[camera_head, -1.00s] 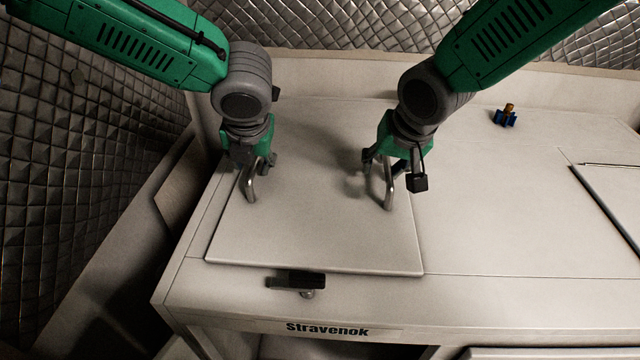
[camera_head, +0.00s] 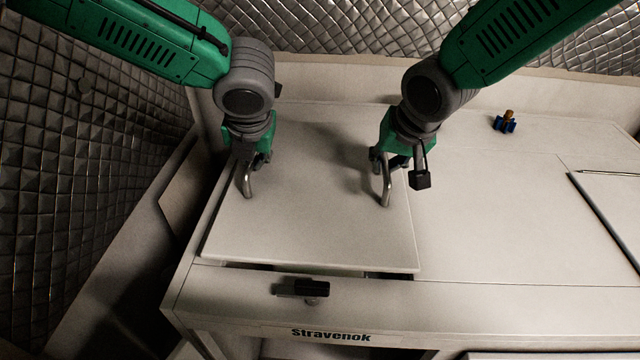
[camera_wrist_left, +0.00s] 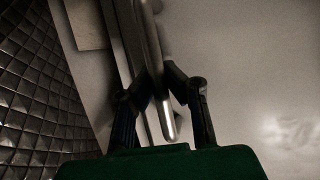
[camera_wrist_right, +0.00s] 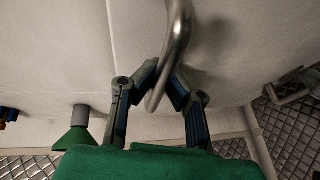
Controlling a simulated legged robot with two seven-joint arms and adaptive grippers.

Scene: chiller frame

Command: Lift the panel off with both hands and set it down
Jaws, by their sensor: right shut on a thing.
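The panel (camera_head: 310,225) is a flat pale square plate with two upright metal handles. It is raised a little above the white frame top, with a dark gap under its front edge. My left gripper (camera_head: 251,166) is at the left handle (camera_head: 248,184); in the left wrist view its fingers (camera_wrist_left: 160,85) close on both sides of the bar. My right gripper (camera_head: 386,165) is shut on the right handle (camera_head: 386,190), and the right wrist view shows the bar (camera_wrist_right: 177,40) between its fingers. The opening below the panel is mostly hidden.
A black latch (camera_head: 312,287) sits on the frame's front strip (camera_head: 430,298), ahead of the panel. A blue and brass fitting (camera_head: 506,121) stands at the back right. Another panel (camera_head: 612,205) lies at the far right. The top between them is clear. A quilted wall (camera_head: 80,150) is at the left.

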